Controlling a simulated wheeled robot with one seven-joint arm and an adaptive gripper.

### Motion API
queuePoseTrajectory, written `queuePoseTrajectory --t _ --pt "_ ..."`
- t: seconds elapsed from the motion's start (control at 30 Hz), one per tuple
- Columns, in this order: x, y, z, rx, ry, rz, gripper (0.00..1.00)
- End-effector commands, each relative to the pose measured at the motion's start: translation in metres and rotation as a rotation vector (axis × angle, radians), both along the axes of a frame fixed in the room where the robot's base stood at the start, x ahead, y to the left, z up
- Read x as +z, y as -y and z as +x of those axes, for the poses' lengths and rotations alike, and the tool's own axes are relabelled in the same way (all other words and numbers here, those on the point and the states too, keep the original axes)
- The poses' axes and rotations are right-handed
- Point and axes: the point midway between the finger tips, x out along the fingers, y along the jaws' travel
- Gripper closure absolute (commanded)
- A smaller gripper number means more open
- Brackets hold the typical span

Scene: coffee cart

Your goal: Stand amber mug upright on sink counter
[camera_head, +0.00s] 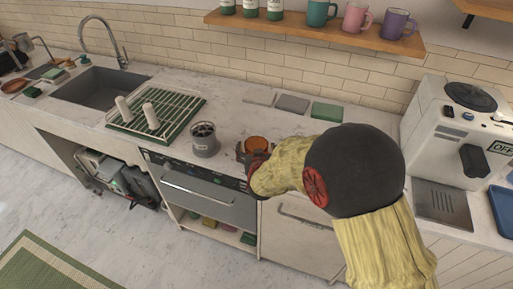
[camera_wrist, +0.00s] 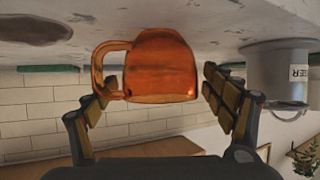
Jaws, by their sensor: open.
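The amber mug (camera_head: 257,143) stands on the counter near its front edge, to the right of the grey canister, partly hidden by my gripper. The wrist view is upside down, with the counter along the top. There the mug (camera_wrist: 162,68) has one end against the counter and its handle toward the left finger. I cannot clearly tell whether its mouth faces up. My gripper (camera_wrist: 158,98) is open, with one finger on each side of the mug and a gap visible at the right finger. In the head view my gripper (camera_head: 257,160) is at the mug's near side.
A grey canister (camera_head: 204,139) stands left of the mug, beside a green drying rack (camera_head: 178,125) with two white upright pieces. The sink (camera_head: 100,88) is at the far left. Flat blocks (camera_head: 292,103) lie along the wall. A wooden shelf (camera_head: 300,30) holds mugs. A white machine (camera_head: 455,125) stands right.

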Motion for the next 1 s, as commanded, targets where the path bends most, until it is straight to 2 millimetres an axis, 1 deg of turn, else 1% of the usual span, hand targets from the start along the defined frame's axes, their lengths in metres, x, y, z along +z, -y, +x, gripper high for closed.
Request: queuePoseTrajectory --t 0.17,0.27,0.37,0.47,0.7,0.8,0.9,1.0 --pt "0.001 0.000 0.000 0.000 0.000 0.000 0.17" --pt "0.005 0.000 -0.001 0.000 0.000 0.000 0.17" --pt "0.010 0.000 -0.013 0.001 -0.001 -0.001 0.17" --pt "0.019 0.001 -0.030 0.002 0.000 0.000 0.17" --pt "0.039 0.004 -0.076 0.002 0.000 0.000 0.17" --pt "0.045 0.005 -0.091 0.002 0.001 0.000 0.17" --pt "0.049 0.006 -0.101 0.001 0.000 -0.001 0.17" --pt "0.051 0.007 -0.107 0.000 0.000 -0.001 0.17"
